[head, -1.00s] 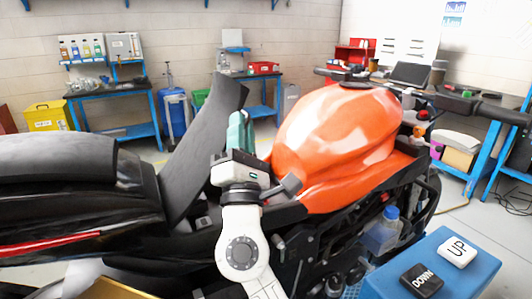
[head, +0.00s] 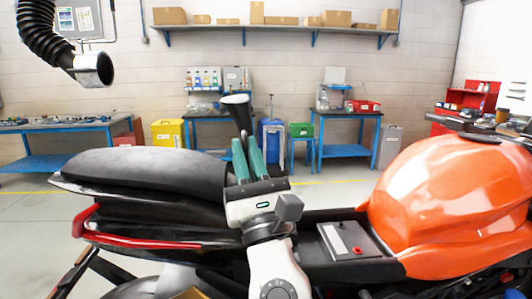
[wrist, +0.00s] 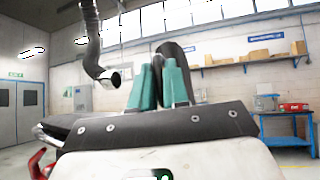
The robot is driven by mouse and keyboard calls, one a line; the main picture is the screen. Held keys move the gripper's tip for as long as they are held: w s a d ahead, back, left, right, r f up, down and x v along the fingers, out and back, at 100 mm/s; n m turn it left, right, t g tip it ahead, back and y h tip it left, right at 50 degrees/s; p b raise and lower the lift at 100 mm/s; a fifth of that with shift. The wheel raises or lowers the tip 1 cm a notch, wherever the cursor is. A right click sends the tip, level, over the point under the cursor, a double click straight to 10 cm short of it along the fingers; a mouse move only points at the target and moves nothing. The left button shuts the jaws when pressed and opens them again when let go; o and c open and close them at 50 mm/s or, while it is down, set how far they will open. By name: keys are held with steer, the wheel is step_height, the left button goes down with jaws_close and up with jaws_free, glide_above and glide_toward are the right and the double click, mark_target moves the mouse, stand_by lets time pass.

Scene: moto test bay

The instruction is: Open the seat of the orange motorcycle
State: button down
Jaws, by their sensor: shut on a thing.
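The orange motorcycle (head: 450,205) stands across the head view, its tank at the right. Its front seat (head: 237,112) is raised on edge, roughly upright, seen as a narrow dark shape. My gripper (head: 247,158) is shut on this seat with its green fingers, which hide part of it. In the wrist view, the seat's dark curved part (wrist: 173,53) shows behind and between the fingers of my gripper (wrist: 160,85). The bay under the seat is uncovered, and a battery-like box (head: 347,240) shows in it. The black rear seat (head: 140,166) lies left of my gripper.
A black hose (head: 55,40) hangs at the upper left. Behind the motorcycle are blue workbenches (head: 345,150), a yellow bin (head: 168,134) and a green box (head: 300,130). The floor between motorcycle and benches is clear.

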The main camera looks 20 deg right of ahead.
steer(key=shift+a+r+n, duration=0.1)
steer(key=shift+a+n, duration=0.2)
steer(key=c, duration=1.3)
jaws_free()
steer(key=shift+w, duration=0.1)
steer(key=shift+o, duration=0.2)
steer(key=b+v, duration=0.5)
steer(key=v, duration=0.6)
